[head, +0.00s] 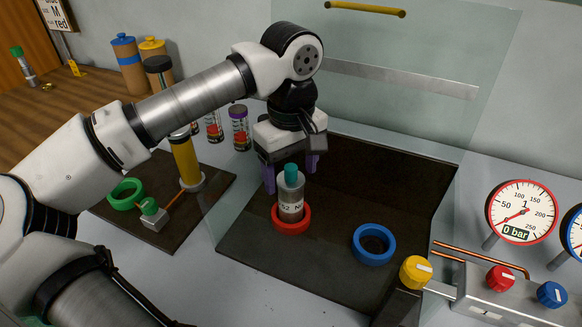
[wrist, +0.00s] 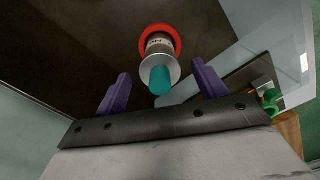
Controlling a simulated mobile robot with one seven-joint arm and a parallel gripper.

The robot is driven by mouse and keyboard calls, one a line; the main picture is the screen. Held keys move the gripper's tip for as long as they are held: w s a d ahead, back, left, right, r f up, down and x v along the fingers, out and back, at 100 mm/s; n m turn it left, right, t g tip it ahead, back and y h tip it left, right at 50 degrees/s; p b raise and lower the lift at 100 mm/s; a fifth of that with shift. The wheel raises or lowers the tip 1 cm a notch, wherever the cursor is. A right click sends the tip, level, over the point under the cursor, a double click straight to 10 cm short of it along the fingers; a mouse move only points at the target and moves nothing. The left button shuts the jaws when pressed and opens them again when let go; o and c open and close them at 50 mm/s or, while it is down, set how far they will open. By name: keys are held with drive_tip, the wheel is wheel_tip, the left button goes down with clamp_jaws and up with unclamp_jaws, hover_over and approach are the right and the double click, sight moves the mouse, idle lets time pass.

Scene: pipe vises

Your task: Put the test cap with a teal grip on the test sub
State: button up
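The teal grip (head: 291,172) of the test cap points up from a pale grey cap on an upright labelled grey-brown cylinder (head: 291,207), probably the test sub. The cylinder stands in a red ring (head: 291,222) on the dark tray. I cannot tell how fully the cap is seated. My gripper (head: 290,177) points down over it, its purple fingers apart on either side of the teal grip. In the wrist view the teal grip (wrist: 160,80) shows between the open fingers (wrist: 161,72), with a visible gap on each side.
An empty blue ring (head: 358,256) lies right of the red one. A clear screen (head: 400,60) stands behind the dark tray (head: 270,272). Gauges (head: 521,211) and coloured knobs (head: 500,278) are at right. A green ring (head: 126,187) and a yellow cylinder (head: 186,160) stand left.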

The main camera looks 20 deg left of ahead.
sight(291, 168)
wheel_tip(291, 168, up, 14)
drive_tip(key=shift+b, duration=0.4)
idle(0.3)
drive_tip(key=shift+f, duration=0.15)
